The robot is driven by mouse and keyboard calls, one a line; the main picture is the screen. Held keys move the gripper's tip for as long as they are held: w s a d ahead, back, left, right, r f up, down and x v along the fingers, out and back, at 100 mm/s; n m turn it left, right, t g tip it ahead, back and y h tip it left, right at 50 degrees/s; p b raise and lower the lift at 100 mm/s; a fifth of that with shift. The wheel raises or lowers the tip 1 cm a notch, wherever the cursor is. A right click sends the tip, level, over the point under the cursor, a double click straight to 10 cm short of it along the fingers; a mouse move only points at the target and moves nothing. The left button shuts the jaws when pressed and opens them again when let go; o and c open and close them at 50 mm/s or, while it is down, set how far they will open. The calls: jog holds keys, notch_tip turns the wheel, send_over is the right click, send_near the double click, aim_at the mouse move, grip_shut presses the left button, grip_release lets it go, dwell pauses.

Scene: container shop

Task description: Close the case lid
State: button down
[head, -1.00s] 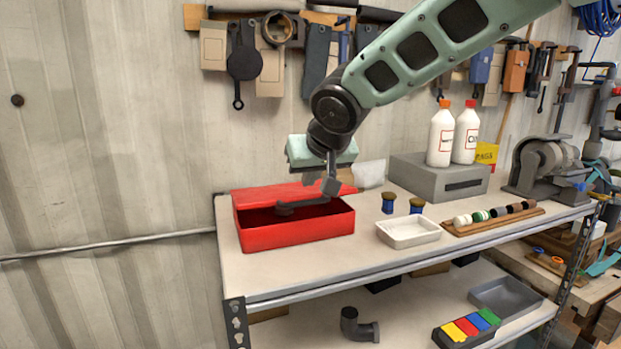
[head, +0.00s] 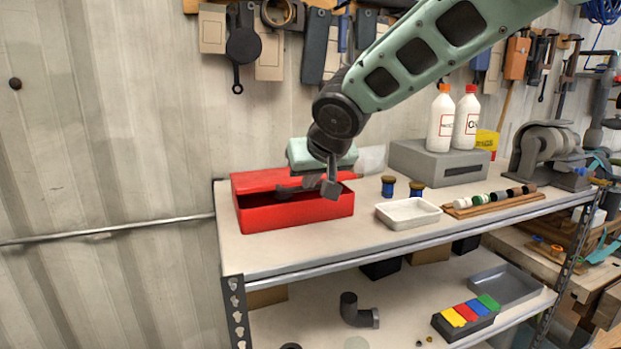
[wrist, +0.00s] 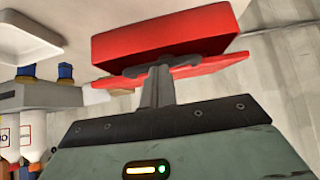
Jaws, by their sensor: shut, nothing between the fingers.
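The red case (head: 295,213) stands at the left end of the shelf top, also in the wrist view (wrist: 165,38). Its red lid (head: 268,179) is partly open, hinged at the back, with a dark gap along the front. My gripper (head: 331,188) is shut and empty, pointing down at the gap by the lid's front edge. In the wrist view, my gripper (wrist: 152,80) overlaps the lid (wrist: 208,67). A dark bar (head: 288,190) shows beside the fingertips; I cannot tell what it belongs to, or whether the fingers touch the lid.
A rack of rolls (head: 495,201) lies farther right. Tools hang on the wall behind.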

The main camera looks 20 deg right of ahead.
jog(key=f+b, duration=0.2)
jog(key=s+f+b, duration=0.1)
jog(key=f+b, duration=0.1)
jog(key=b, duration=0.1)
jog(key=shift+f, duration=0.2)
jog(key=shift+r, duration=0.1)
